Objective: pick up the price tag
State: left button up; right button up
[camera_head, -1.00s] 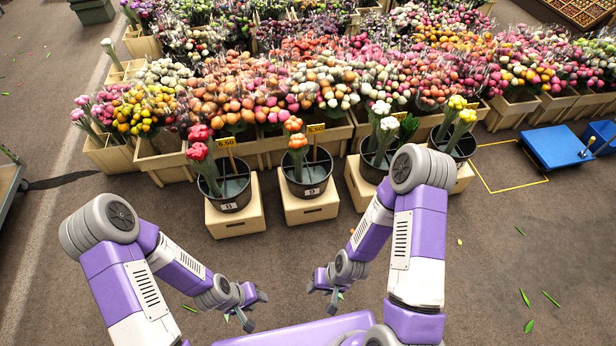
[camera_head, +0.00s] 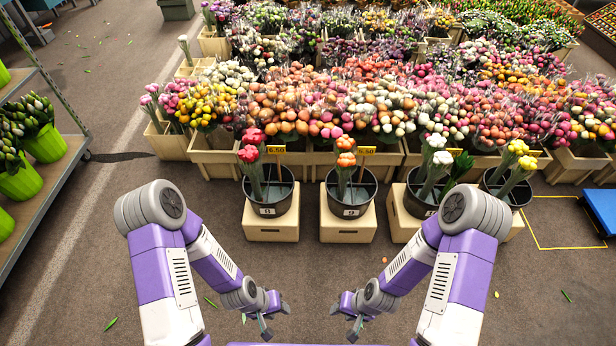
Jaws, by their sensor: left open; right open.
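Yellow price tags stand on thin sticks in the black buckets. One tag (camera_head: 276,150) reads 6.50 and rises from the bucket numbered 8 (camera_head: 269,211), beside red tulips (camera_head: 251,155). Another tag (camera_head: 366,151) rises from the bucket numbered 9 (camera_head: 351,210), beside orange tulips (camera_head: 345,160). A further tag (camera_head: 455,152) shows partly behind white tulips (camera_head: 436,158). My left gripper (camera_head: 276,322) and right gripper (camera_head: 344,322) are open and empty, low in front of the buckets and well apart from every tag.
The buckets stand on wooden crates (camera_head: 347,232) before a dense bank of tulips in wooden boxes (camera_head: 215,162). A shelf rack (camera_head: 55,190) with green pots is at the left. A blue platform (camera_head: 603,208) is at the right edge. The floor before the crates is mostly clear.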

aim_at(276, 149)
jog(key=i, duration=1.55)
jog(key=z, duration=0.45)
